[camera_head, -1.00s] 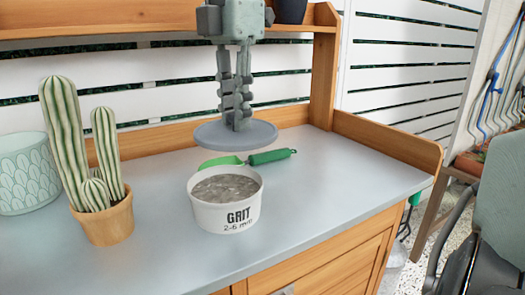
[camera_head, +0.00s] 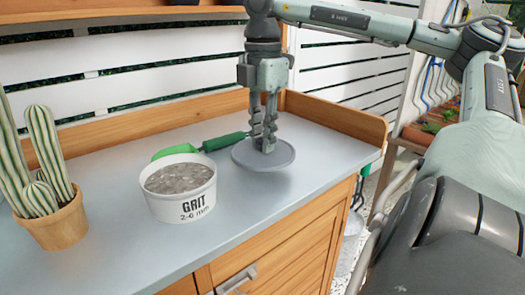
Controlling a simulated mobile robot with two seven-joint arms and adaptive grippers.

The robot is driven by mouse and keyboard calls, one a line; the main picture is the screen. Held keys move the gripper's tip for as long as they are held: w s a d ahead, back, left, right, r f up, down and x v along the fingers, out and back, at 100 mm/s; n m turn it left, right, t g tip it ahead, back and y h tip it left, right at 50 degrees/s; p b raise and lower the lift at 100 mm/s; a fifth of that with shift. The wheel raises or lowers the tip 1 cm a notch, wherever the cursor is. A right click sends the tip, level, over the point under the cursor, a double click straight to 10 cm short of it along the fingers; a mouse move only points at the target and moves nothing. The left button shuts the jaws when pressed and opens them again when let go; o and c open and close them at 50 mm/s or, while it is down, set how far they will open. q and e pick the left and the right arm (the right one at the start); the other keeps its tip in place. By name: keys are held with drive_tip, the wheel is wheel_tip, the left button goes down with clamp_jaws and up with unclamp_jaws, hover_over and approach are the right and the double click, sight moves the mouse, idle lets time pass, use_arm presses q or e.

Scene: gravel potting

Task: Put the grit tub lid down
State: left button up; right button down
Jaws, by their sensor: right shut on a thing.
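The grit tub lid (camera_head: 245,154) is a flat grey disc in the head view, right of the tub. My right gripper (camera_head: 264,145) points down and is shut on the lid's top middle. The lid is level and low over the bench; I cannot tell whether it touches the surface. The white grit tub (camera_head: 181,205) stands open and upright to the left, full of grey gravel and marked GRIT 2-6 mm. My left gripper is not in view.
A green trowel (camera_head: 174,151) lies behind the tub, its handle reaching toward the lid. A potted cactus (camera_head: 57,226) stands at the left. The grey bench top (camera_head: 110,270) is bare at the front, and a wooden rim (camera_head: 335,115) closes its right end.

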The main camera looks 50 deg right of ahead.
wheel_tip(320, 180, down, 3)
drive_tip(key=shift+f, duration=0.15)
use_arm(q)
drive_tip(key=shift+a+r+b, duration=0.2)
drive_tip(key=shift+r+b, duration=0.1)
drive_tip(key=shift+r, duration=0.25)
use_arm(e)
drive_tip(key=shift+f, duration=0.15)
drive_tip(key=c, duration=1.4)
unclamp_jaws()
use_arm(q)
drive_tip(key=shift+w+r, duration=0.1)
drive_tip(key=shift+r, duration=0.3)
use_arm(e)
wheel_tip(320, 180, up, 3)
drive_tip(key=shift+r+p, duration=0.15)
drive_tip(key=shift+p, duration=0.35)
wheel_tip(320, 180, up, 8)
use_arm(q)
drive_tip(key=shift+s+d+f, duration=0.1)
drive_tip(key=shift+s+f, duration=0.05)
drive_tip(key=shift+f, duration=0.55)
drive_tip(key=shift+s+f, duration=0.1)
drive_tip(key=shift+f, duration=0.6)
use_arm(e)
drive_tip(key=shift+r, duration=0.55)
